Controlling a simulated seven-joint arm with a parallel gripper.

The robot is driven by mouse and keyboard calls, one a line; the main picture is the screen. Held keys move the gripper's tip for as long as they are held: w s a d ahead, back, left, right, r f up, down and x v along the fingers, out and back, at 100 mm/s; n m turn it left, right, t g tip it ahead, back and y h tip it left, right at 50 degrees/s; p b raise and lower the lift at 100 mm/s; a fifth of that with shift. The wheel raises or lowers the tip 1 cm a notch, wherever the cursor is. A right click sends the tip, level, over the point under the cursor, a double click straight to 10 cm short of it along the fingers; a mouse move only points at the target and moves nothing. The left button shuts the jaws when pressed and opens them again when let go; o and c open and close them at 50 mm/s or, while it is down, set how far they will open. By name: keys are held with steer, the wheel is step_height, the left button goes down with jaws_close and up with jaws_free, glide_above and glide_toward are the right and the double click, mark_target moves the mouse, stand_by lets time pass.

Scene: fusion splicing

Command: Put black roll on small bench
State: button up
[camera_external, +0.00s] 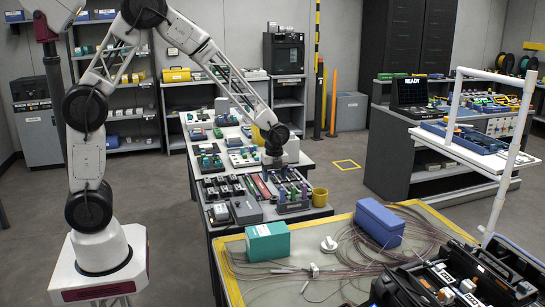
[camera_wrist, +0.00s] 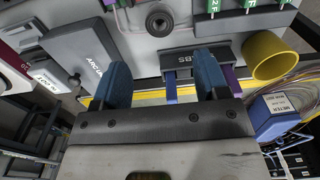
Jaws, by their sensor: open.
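I see no other clear black roll. A white-framed bench (camera_external: 462,151) stands at the right; I cannot tell whether it is the small bench.
A yellow cup (camera_external: 319,197) stands beside the rack, right of the fingers in the wrist view (camera_wrist: 270,55). A teal box (camera_external: 268,241), a blue box (camera_external: 379,222) and loose fibre coils lie on the yellow-edged mat. An open black case (camera_external: 455,280) is in front. Floor separates the benches.

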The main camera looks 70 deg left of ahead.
steer(key=shift+r, duration=1.4)
steer(key=shift+r, duration=0.1)
steer(key=s+d+r+n+t, duration=0.15)
steer(key=s+r+n, duration=0.25)
steer(key=s+r, duration=0.45)
steer(key=s+d+r+n, duration=0.3)
steer(key=s+r+n, duration=0.2)
steer(key=s+r, duration=0.4)
steer(key=s+d+r+n, duration=0.1)
steer(key=s+n, duration=0.3)
steer(key=s, duration=0.6)
steer(key=s+d+r+n+t, duration=0.1)
steer(key=s+n, duration=0.3)
steer(key=s, duration=0.7)
steer(key=shift+d+r+n, duration=0.4)
steer(key=shift+d+r, duration=0.05)
steer(key=shift+r, duration=0.05)
